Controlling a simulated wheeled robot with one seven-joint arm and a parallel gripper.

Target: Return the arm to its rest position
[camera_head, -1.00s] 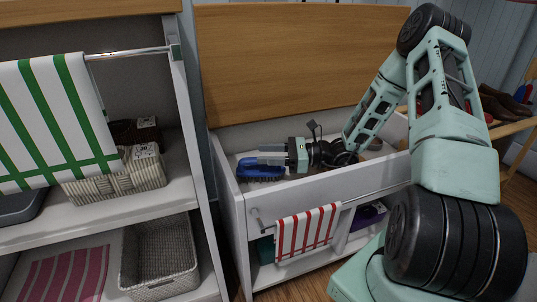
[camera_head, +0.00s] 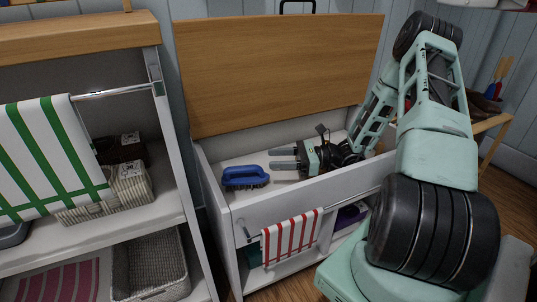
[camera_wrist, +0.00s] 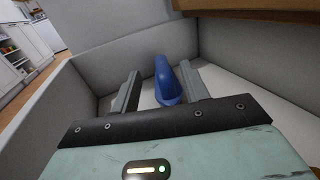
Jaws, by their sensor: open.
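My gripper (camera_head: 284,159) is inside the white chest (camera_head: 290,203), low between its walls, with its two fingers apart and nothing between them. A blue brush (camera_head: 245,177) with dark bristles lies on the chest's floor, just left of the fingertips and apart from them. In the wrist view the blue brush (camera_wrist: 166,82) shows ahead of the two fingers (camera_wrist: 158,90), its near end close to the right finger. My arm reaches over the chest's front wall from the right.
The chest's wooden lid (camera_head: 280,70) stands open behind my gripper. A red-striped towel (camera_head: 291,237) hangs on the chest's front rail. A white shelf (camera_head: 150,205) at left holds wicker baskets (camera_head: 130,187) and a green-striped towel (camera_head: 45,155). A wooden bench (camera_head: 492,123) stands at right.

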